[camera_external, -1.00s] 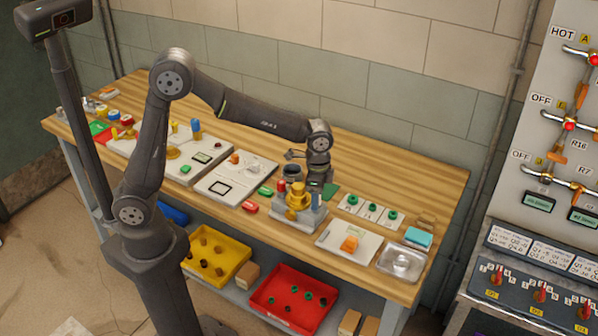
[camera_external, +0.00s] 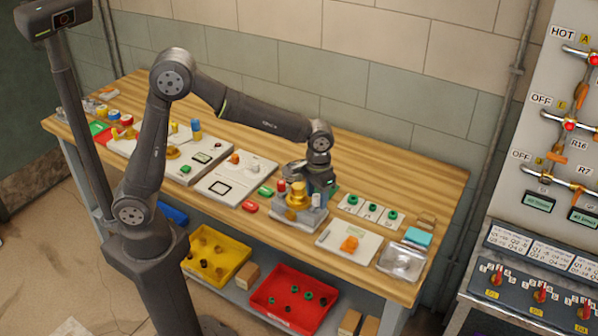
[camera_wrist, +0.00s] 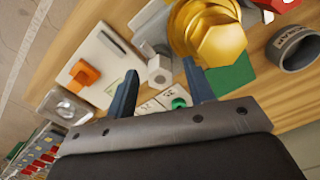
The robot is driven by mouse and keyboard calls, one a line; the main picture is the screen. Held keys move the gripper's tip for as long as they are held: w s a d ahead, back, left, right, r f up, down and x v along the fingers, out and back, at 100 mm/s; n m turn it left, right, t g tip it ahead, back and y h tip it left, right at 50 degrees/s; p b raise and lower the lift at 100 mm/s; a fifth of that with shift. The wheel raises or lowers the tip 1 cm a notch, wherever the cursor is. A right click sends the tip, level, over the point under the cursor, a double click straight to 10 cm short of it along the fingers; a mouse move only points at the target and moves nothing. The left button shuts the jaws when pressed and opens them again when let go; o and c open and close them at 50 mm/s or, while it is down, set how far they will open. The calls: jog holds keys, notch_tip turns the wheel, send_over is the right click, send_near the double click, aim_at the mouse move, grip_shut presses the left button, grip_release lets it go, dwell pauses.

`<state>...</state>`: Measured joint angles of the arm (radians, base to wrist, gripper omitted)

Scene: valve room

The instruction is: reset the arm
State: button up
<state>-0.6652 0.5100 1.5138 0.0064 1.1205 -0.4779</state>
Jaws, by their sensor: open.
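My gripper (camera_external: 319,183) is over the wooden bench, just behind the grey fixture (camera_external: 299,217) that carries a brass hexagonal part (camera_external: 298,196). In the wrist view my gripper (camera_wrist: 161,82) has its two dark fingers spread apart, with nothing held between them. The brass part (camera_wrist: 220,40) shows large there, beyond the right finger and close to it; I cannot tell whether they touch. A green pad (camera_wrist: 232,76) lies beside that finger. A grey ring (camera_wrist: 296,48) stands on the bench at the right of the wrist view.
A white board with an orange block (camera_external: 349,244), a clear tray (camera_external: 401,262) and cards with green rings (camera_external: 371,211) lie to the right. Yellow (camera_external: 218,256) and red (camera_external: 292,300) bins sit on the lower shelf. The bench's back right is clear.

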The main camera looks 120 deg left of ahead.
jog(key=shift+n, duration=1.2)
jog(key=o, duration=1.1)
jog(key=shift+c, duration=0.2)
jog(key=shift+o, duration=0.3)
jog(key=shift+s+a+r, duration=0.25)
jog(key=shift+a+r, duration=0.2)
jog(key=shift+r, duration=0.05)
jog(key=shift+s+a+r, duration=0.2)
jog(key=shift+a+r, duration=0.2)
jog(key=shift+r, duration=0.05)
jog(key=s+d+r+n, duration=0.1)
jog(key=s+r+n, duration=0.2)
jog(key=r+n, duration=0.75)
jog(key=s+d+r+n, duration=0.1)
jog(key=s+r+n, duration=0.2)
jog(key=r+n, duration=0.75)
notch_tip(320, 180, down, 10)
jog(key=shift+w+a+r, duration=0.15)
jog(key=shift+a+r, duration=0.05)
jog(key=shift+a, duration=0.05)
